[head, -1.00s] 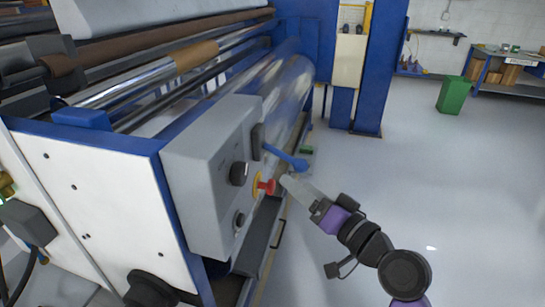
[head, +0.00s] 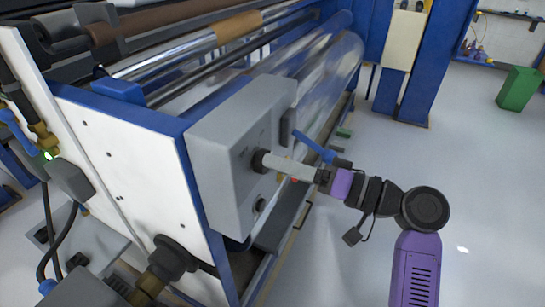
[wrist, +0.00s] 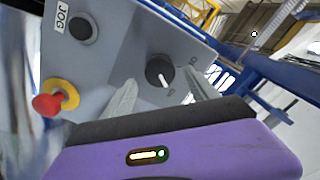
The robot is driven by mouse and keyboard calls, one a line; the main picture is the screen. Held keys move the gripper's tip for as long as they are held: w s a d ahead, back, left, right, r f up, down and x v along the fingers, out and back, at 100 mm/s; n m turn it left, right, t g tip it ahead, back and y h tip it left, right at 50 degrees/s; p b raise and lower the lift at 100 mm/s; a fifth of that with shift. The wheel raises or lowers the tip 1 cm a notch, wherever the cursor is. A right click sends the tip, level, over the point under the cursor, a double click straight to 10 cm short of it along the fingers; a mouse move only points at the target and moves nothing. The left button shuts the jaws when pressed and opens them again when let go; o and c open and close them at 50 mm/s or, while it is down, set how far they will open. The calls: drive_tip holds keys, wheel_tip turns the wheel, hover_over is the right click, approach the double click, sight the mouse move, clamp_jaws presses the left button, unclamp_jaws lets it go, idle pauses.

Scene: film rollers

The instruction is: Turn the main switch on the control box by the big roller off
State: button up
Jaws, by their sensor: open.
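The grey control box (head: 228,150) is mounted on the end of the roller machine, beside the big shiny roller (head: 325,75). Its main switch is a round black knob (head: 257,161); in the wrist view the knob (wrist: 157,68) shows a white pointer line toward its lower right. My gripper (head: 270,161) is at the knob in the head view. In the wrist view its open fingers (wrist: 160,80) appear on either side of the knob, with nothing gripped. I cannot tell whether they touch it. The marks around the knob are too small to read.
A red stop button (wrist: 47,104) on a yellow ring and a black button (wrist: 83,28) labelled JOG sit beside the knob. A blue lever (head: 312,146) sticks out near my gripper. The floor (head: 480,180) to the right is clear.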

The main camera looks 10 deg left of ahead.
drive_tip(key=shift+x, duration=1.4)
drive_tip(key=c, duration=1.4)
drive_tip(key=shift+o, duration=0.2)
drive_tip(key=shift+f, duration=0.1)
drive_tip(key=shift+f+b, duration=0.1)
drive_tip(key=shift+b, duration=0.2)
drive_tip(key=n+b, duration=0.7)
drive_tip(key=b, duration=0.4)
drive_tip(key=n+b, duration=0.6)
drive_tip(key=b, duration=0.5)
drive_tip(key=shift+s+a+n, duration=0.1)
drive_tip(key=shift+s+n, duration=0.1)
drive_tip(key=shift+n, duration=0.2)
